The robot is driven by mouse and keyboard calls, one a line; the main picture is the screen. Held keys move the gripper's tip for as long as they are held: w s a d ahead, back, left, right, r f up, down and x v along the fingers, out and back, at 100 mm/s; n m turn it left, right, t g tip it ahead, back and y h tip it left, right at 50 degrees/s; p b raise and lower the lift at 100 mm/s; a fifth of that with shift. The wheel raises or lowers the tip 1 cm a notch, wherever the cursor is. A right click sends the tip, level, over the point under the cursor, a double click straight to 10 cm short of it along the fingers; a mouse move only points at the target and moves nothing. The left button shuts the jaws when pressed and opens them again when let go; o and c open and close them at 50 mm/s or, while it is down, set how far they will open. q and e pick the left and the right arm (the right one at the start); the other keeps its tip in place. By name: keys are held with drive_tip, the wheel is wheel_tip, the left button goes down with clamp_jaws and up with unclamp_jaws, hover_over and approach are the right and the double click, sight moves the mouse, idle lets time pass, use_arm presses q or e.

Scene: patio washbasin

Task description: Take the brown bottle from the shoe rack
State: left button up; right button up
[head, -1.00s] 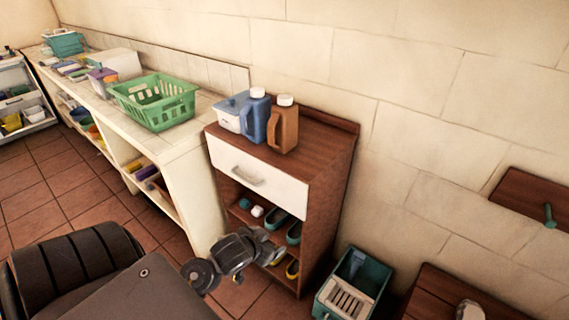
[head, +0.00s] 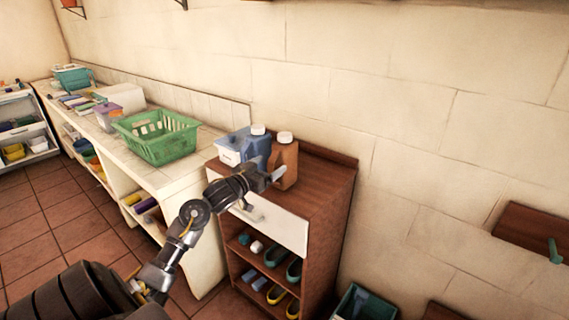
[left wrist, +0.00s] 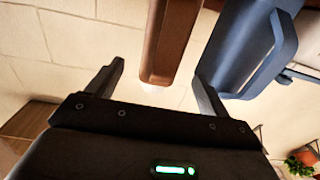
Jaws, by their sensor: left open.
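The brown bottle (head: 285,160), with a white cap, stands upright on top of the wooden shoe rack (head: 325,190). My left gripper (head: 270,178) is open in front of the bottle and hides part of its lower body. In the left wrist view, the brown bottle (left wrist: 172,40) shows between the two spread fingers of my left gripper (left wrist: 158,72), with gaps on both sides; I cannot tell how deep it lies between them. My right gripper is not in view.
A blue jug (head: 256,148) stands close on the bottle's left; in the left wrist view the jug (left wrist: 250,45) is near one finger. A blue-and-white box (head: 230,148) is beside it. A green basket (head: 155,140) sits on the counter. The rack top's right side is clear.

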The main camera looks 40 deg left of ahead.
sight(280, 153)
use_arm(q)
drive_tip(key=shift+w, duration=0.75)
drive_tip(key=shift+w+r, duration=0.1)
drive_tip(key=w, duration=0.1)
drive_tip(key=w+p, duration=0.1)
drive_tip(key=w, duration=0.1)
drive_tip(key=w+p, duration=0.1)
drive_tip(key=shift+w+a+r, duration=0.2)
drive_tip(key=shift+w+r, duration=0.05)
drive_tip(key=shift+r, duration=0.1)
drive_tip(key=shift+w, duration=0.25)
drive_tip(key=shift+s, duration=0.1)
drive_tip(key=shift+c, duration=0.4)
drive_tip(key=c, duration=1.4)
drive_tip(key=shift+a, duration=0.1)
drive_tip(key=shift+c, duration=1.1)
drive_tip(key=shift+r, duration=0.25)
